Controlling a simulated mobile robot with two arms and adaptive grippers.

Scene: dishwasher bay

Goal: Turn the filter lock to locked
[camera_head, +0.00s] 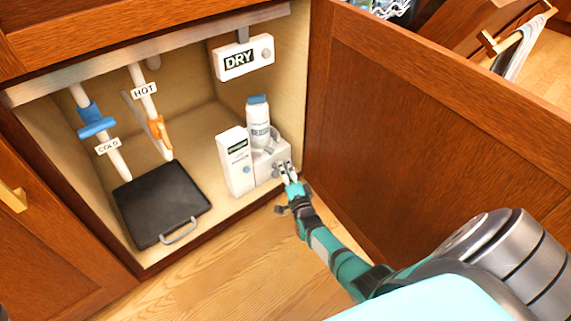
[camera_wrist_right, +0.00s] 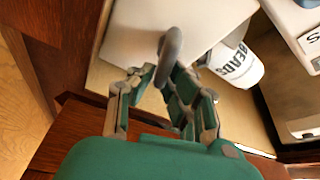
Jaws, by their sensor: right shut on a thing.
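The filter lock shows in the right wrist view as a grey rounded lever (camera_wrist_right: 171,45) on the face of a white housing (camera_wrist_right: 130,40). In the head view the housing (camera_head: 262,172) stands at the cabinet's front right, below a white bottle with a blue cap (camera_head: 258,125). My right gripper (camera_head: 287,172) reaches it from the front right; it also shows in the right wrist view (camera_wrist_right: 164,76), with its fingers shut on the lever. The lever's tip is partly hidden between the fingers, and no lock marking is readable. My left gripper is out of view.
A white dispenser box (camera_head: 235,162) stands just left of the housing. A black tray with a handle (camera_head: 160,203) lies on the cabinet floor. COLD (camera_head: 95,125) and HOT (camera_head: 157,130) pipes hang behind it. The open cabinet door (camera_head: 430,130) bounds the right side.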

